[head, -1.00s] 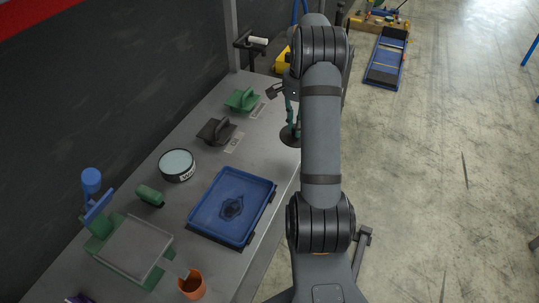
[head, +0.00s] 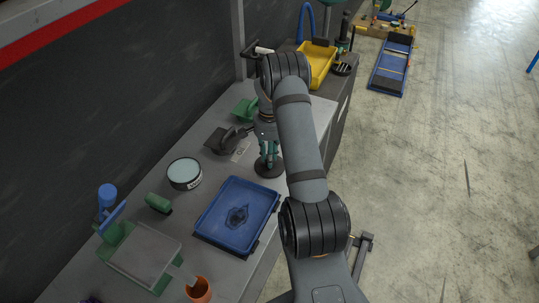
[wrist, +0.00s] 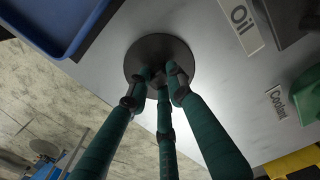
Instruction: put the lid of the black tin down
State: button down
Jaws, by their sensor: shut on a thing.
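The lid (head: 269,171), a dark round disc, is near the right table edge in the head view, just beyond the blue tray. My gripper (head: 268,158) is above it with its green fingers shut on its middle. In the wrist view the fingertips (wrist: 156,80) meet at the centre of the lid (wrist: 160,48). The lid looks flat and very low over the grey tabletop; I cannot tell whether it touches. The black tin (head: 185,174) stands uncovered left of the tray, its pale round top showing and a white label on its side.
The blue tray (head: 207,226) is close in front of the lid. A dark handled container (head: 222,140) by the Oil card (wrist: 239,27) and a green one (head: 243,110) stand behind. An orange cup (head: 199,290) and a yellow bin (head: 318,62) are farther off. Bare tabletop surrounds the lid.

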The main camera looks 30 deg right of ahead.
jog(key=shift+f, duration=0.15)
jog(key=c, duration=1.6)
grip_release()
jog(key=shift+o, duration=0.2)
notch_tip(320, 180, up, 12)
jog(key=b, duration=0.2)
jog(key=shift+r, duration=0.2)
